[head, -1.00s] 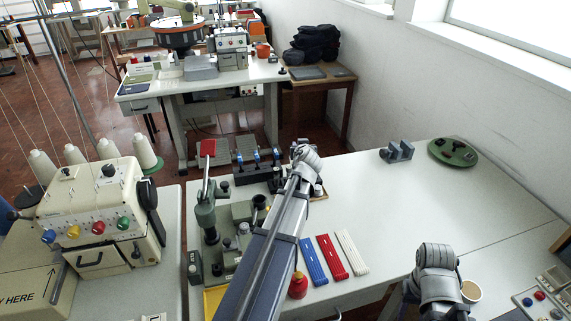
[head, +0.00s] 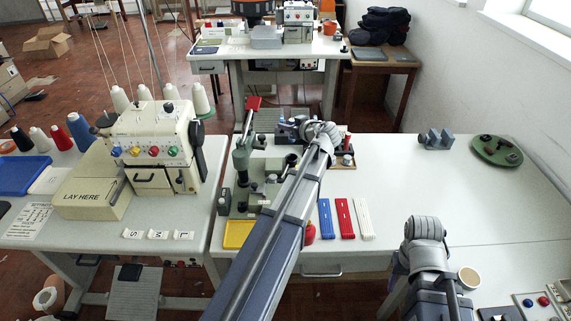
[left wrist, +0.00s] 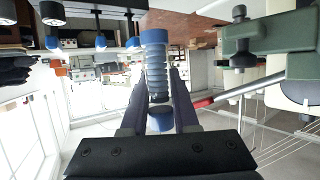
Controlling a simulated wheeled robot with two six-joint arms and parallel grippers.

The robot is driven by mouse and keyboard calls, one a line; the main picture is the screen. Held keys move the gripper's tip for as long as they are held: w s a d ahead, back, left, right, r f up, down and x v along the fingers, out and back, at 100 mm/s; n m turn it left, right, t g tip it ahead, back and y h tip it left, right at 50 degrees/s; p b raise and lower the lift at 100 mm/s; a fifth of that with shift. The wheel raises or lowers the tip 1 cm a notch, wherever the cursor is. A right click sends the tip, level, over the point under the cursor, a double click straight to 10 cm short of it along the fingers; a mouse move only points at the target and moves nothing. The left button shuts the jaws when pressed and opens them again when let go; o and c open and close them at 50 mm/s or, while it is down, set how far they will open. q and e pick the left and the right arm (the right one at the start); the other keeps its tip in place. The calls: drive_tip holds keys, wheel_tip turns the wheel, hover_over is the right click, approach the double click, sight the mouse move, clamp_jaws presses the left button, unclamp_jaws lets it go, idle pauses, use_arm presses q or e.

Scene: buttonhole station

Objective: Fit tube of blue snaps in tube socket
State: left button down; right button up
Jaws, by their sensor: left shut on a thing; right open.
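A clear ribbed tube with blue ends, the tube of blue snaps (left wrist: 157,75), is between the dark fingers of my left gripper (left wrist: 159,105), which are shut on it. In the head view my left gripper (head: 295,130) is beside a dark fixture block at the back of the table, and my arm hides much of it. In the wrist view several dark fittings with blue tips (left wrist: 100,40) show at the upper left, apart from the tube. I cannot tell which is the tube socket. My right gripper (head: 400,262) is low at the right, away from the tube, its jaws mostly hidden by my arm.
A green press (head: 242,160) with a red handle stands left of my left arm; it also shows close by in the wrist view (left wrist: 265,40). Blue (head: 325,218), red (head: 345,218) and white (head: 364,218) strips lie on the table. Clear tabletop lies to their right.

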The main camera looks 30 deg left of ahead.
use_arm(q)
drive_tip(key=shift+f+b, duration=3.1)
drive_tip(key=shift+f, duration=0.05)
drive_tip(key=shift+f, duration=0.1)
wheel_tip(320, 180, down, 4)
drive_tip(key=b, duration=0.3)
drive_tip(key=shift+r+b, duration=0.25)
drive_tip(key=shift+b, duration=0.1)
drive_tip(key=shift+f+b, duration=0.4)
drive_tip(key=c, duration=0.7)
unclamp_jaws()
drive_tip(key=shift+r, duration=0.1)
